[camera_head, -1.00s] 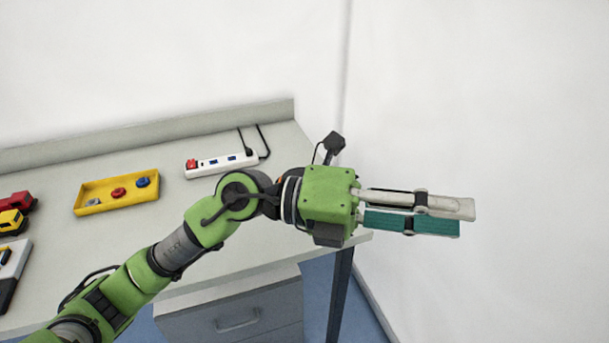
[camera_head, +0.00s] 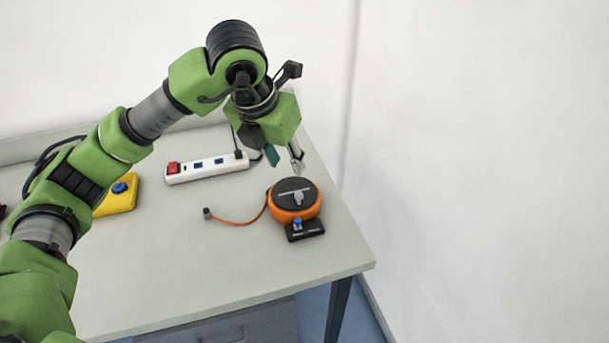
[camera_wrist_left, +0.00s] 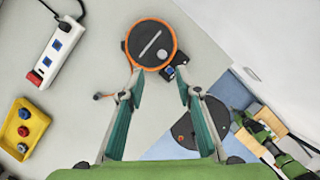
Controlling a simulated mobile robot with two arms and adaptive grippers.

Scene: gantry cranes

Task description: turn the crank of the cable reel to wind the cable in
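The cable reel (camera_head: 287,213) is a round orange case with a dark top, near the right edge of the desk. A light grey crank bar (camera_head: 298,197) lies across its top. An orange cable (camera_head: 238,223) runs out to the left on the desk, ending in a dark plug (camera_head: 207,213). My left gripper (camera_head: 285,160) points down just behind and above the reel, apart from it. In the left wrist view its fingers (camera_wrist_left: 158,80) are spread with nothing between them, and the reel (camera_wrist_left: 173,51) lies beyond the tips.
A white power strip (camera_head: 207,168) with a red switch lies left of the reel. A yellow tray (camera_head: 117,197) with coloured buttons is partly hidden by my left arm. A small black block with a blue knob (camera_head: 305,231) sits at the reel's front. The front desk area is clear.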

